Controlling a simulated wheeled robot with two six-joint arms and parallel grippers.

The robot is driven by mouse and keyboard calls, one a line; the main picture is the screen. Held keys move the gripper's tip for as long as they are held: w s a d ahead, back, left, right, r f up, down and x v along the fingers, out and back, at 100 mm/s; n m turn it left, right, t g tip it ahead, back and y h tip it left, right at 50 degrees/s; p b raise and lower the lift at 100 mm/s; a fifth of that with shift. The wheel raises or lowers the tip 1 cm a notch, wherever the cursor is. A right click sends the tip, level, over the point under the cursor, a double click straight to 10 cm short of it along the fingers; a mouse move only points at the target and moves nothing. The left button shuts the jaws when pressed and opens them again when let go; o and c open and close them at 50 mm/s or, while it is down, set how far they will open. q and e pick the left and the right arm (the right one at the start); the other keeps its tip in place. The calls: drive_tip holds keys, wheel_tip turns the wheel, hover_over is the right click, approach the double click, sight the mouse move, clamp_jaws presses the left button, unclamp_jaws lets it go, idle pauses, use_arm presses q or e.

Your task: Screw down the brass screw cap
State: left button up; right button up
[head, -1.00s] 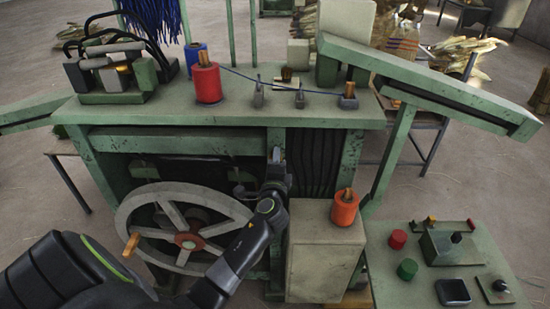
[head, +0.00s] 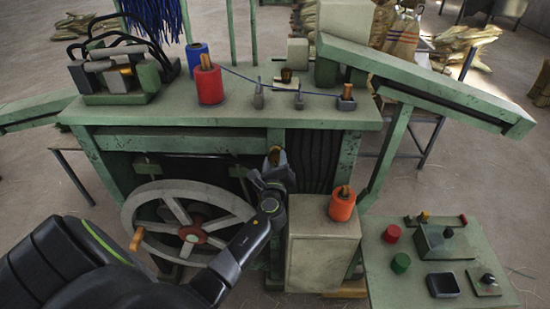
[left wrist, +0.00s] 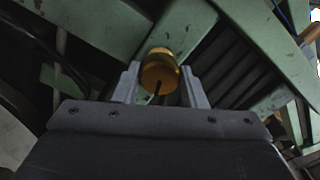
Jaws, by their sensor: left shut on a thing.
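The brass screw cap (left wrist: 160,72) sits between the two grey fingers of my left gripper (left wrist: 158,84) in the left wrist view, with a dark narrow slot or shadow on its near face. In the head view the left gripper (head: 272,170) is just below the front edge of the green bench, and a small brass patch of the cap (head: 273,156) shows at its tip. The gripper is shut on the cap. What the cap is seated on is hidden. My right gripper is not in view.
The green machine bench (head: 240,112) carries a red spool (head: 210,86) and a blue spool (head: 197,58). A spoked handwheel (head: 186,226) stands close left of my forearm. A beige box (head: 322,248) with an orange spool (head: 342,206) is close on the right.

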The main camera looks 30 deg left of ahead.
use_arm(q)
drive_tip(key=shift+m, duration=1.1)
drive_tip(key=o, duration=1)
